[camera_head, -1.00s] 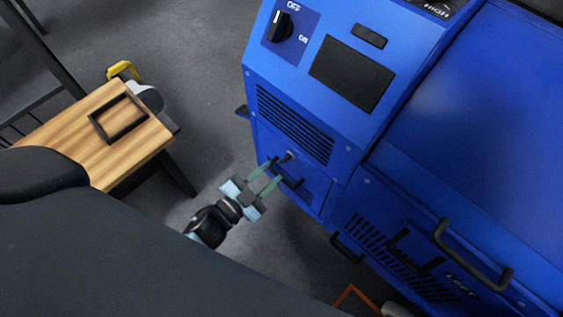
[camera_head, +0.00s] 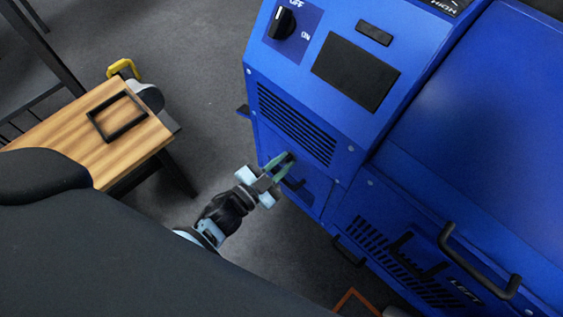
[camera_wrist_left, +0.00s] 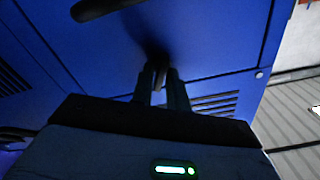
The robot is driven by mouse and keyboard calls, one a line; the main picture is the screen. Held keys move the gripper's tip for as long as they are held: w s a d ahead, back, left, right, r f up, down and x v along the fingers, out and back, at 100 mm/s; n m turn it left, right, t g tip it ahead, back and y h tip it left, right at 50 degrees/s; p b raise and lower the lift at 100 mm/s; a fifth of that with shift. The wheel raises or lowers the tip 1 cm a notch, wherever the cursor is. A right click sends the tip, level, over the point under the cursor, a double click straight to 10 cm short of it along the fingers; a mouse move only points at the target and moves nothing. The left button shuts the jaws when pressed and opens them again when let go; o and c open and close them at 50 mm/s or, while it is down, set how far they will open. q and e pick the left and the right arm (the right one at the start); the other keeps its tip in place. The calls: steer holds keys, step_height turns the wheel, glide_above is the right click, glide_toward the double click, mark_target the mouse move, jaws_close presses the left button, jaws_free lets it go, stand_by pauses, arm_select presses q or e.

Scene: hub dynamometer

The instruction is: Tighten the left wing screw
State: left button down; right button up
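The left wing screw (camera_wrist_left: 158,76) is on the small front panel (camera_head: 314,197) of the blue dynamometer, below the slotted vent. In the left wrist view it shows as a small greyish piece between the finger ends, with a dark shadow above it. In the head view the fingers mostly hide it. My left gripper (camera_head: 285,160) reaches the panel with its fingers close together on either side of the screw, and it appears shut on it. It also shows in the left wrist view (camera_wrist_left: 160,80). My right gripper is not in view.
A black handle (camera_head: 293,184) sits on the panel close to the fingers. A larger handle (camera_head: 475,262) is on the cabinet at right. A wooden table (camera_head: 75,150) with a black frame (camera_head: 117,117) stands at left. Grey floor lies between table and machine.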

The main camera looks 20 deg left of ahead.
arm_select(q)
steer(key=shift+m, duration=0.3)
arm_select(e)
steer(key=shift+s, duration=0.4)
arm_select(q)
steer(key=shift+m, duration=1)
steer(key=m+b, duration=0.1)
steer(key=m, duration=0.4)
steer(key=shift+f, duration=0.15)
steer(key=m, duration=0.3)
steer(key=shift+d, duration=0.1)
steer(key=shift+m+b, duration=0.35)
steer(key=shift+m, duration=0.35)
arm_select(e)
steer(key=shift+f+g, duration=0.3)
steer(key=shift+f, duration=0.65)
arm_select(q)
steer(key=shift+m, duration=0.3)
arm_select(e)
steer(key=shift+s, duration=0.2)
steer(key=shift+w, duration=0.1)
arm_select(q)
steer(key=c, duration=1.5)
jaws_free()
steer(key=shift+c, duration=0.2)
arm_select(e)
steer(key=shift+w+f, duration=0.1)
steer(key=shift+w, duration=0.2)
